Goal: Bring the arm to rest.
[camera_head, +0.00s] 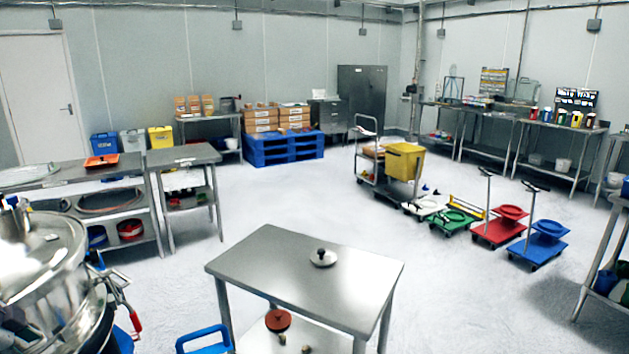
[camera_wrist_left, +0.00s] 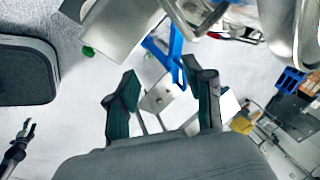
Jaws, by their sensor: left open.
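My left gripper (camera_wrist_left: 165,85) shows in the left wrist view, its two dark fingers spread wide apart. Nothing is held between them; the floor, part of a blue frame and a metal piece show beyond. No gripper shows in the head view. The steel sifter (camera_head: 45,265) stands at the left edge of the head view, and shiny metal parts (camera_wrist_left: 283,30) show at the top right of the wrist view. I cannot tell how far the gripper is from them.
A steel table (camera_head: 300,280) stands in front, with a small round lid (camera_head: 323,257) on it. A blue handle (camera_head: 203,338) is beside it. Benches (camera_head: 183,156) stand at left; coloured dollies (camera_head: 540,243) stand at right. The middle floor is clear.

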